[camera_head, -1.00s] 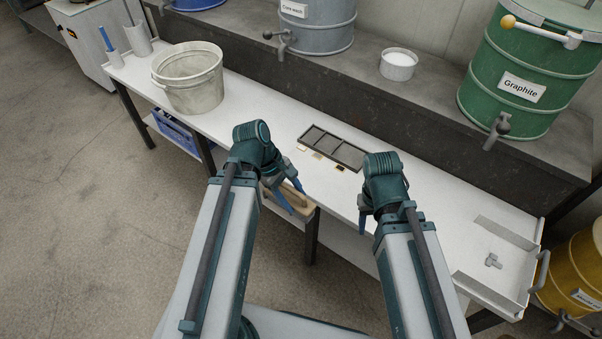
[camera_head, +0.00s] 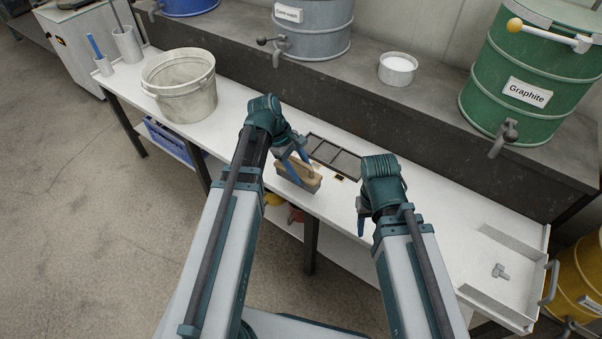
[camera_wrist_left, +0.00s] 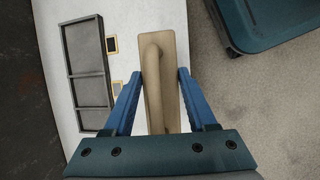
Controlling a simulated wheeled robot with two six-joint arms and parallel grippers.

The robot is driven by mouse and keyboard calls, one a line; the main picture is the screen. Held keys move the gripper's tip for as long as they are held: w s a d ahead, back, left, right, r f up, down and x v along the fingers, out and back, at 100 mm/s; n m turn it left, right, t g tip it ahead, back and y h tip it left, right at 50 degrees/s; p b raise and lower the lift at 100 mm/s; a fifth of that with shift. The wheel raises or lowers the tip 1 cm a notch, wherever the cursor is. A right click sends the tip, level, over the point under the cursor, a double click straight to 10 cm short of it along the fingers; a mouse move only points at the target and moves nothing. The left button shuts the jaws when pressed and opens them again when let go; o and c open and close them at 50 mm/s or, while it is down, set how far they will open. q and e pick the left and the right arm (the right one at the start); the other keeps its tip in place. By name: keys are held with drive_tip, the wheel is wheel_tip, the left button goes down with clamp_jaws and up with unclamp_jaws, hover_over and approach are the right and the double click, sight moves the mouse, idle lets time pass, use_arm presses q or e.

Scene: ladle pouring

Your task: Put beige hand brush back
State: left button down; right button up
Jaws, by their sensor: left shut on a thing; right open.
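The beige hand brush (camera_head: 311,184) is in my left gripper (camera_head: 297,170), near the front edge of the white table. In the left wrist view the brush (camera_wrist_left: 162,85) lies lengthwise between the two blue fingers of the left gripper (camera_wrist_left: 158,80), which are shut on its handle. The brush overlaps the line of the table edge there. I cannot tell whether it touches the table. My right gripper (camera_head: 361,222) is open and empty over the table's front part, to the right of the brush; its fingers are partly hidden by its own wrist.
A dark divided frame (camera_head: 333,155) with small tags lies just behind the brush; it also shows in the left wrist view (camera_wrist_left: 70,72). A grey bucket (camera_head: 180,95) stands further left. The white table (camera_head: 425,210) is clear between my right gripper and the metal tray (camera_head: 510,250).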

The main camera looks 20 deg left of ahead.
sight(297, 168)
use_arm(q)
drive_tip(key=f+b, duration=0.1)
drive_tip(key=w+f+b, duration=0.1)
drive_tip(key=f+b, duration=0.1)
drive_tip(key=shift+a+f+b, duration=0.1)
drive_tip(key=shift+f+b, duration=0.3)
drive_tip(key=shift+f, duration=0.05)
drive_tip(key=shift+r, duration=0.15)
drive_tip(key=shift+c, duration=1)
unclamp_jaws()
